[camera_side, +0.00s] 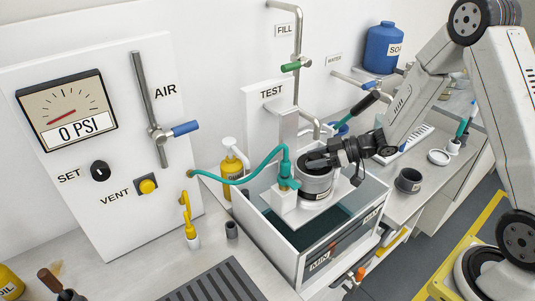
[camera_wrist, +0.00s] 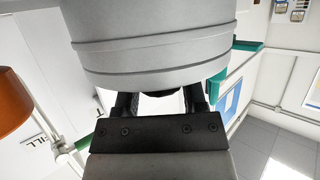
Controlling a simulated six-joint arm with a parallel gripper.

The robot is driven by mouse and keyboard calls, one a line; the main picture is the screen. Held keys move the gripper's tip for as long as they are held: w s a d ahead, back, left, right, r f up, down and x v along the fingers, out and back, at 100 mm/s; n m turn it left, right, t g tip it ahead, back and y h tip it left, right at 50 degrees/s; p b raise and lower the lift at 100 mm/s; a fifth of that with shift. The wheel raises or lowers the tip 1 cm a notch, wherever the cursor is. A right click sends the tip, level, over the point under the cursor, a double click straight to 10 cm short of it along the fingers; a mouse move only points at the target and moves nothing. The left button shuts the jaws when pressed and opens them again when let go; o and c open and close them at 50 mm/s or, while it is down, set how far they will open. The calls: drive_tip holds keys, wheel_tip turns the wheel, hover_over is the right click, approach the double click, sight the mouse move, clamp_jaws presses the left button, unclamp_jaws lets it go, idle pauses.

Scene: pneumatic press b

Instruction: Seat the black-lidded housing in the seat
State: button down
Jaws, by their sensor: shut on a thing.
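The black-lidded housing (camera_side: 317,185) is a short silver-grey cylinder with a black top. In the side view it is over the open water tank (camera_side: 272,213), just right of a teal fitting. My gripper (camera_side: 328,158) reaches in from the right and is shut on the housing near its lid. In the wrist view the housing (camera_wrist: 150,45) fills the top middle as a pale banded cylinder beyond the gripper's two dark fingers (camera_wrist: 160,103). A pale plate (camera_side: 290,208) shows below the housing, but I cannot tell whether they touch. The seat itself is not clearly visible.
The teal fitting (camera_side: 285,170) with its hose stands close to the housing's left. The tank's walls surround the work. A dark cup (camera_side: 408,180) stands on the bench to the right. A yellow bottle (camera_side: 232,165) and a gauge panel (camera_side: 100,140) are to the left.

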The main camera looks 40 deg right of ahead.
drive_tip(key=shift+f, duration=0.25)
drive_tip(key=shift+c, duration=0.3)
unclamp_jaws()
drive_tip(key=shift+f, duration=0.1)
drive_tip(key=shift+s+d, duration=0.1)
drive_tip(key=v, duration=0.7)
drive_tip(key=shift+s+d, duration=0.2)
drive_tip(key=shift+d, duration=0.05)
idle(0.3)
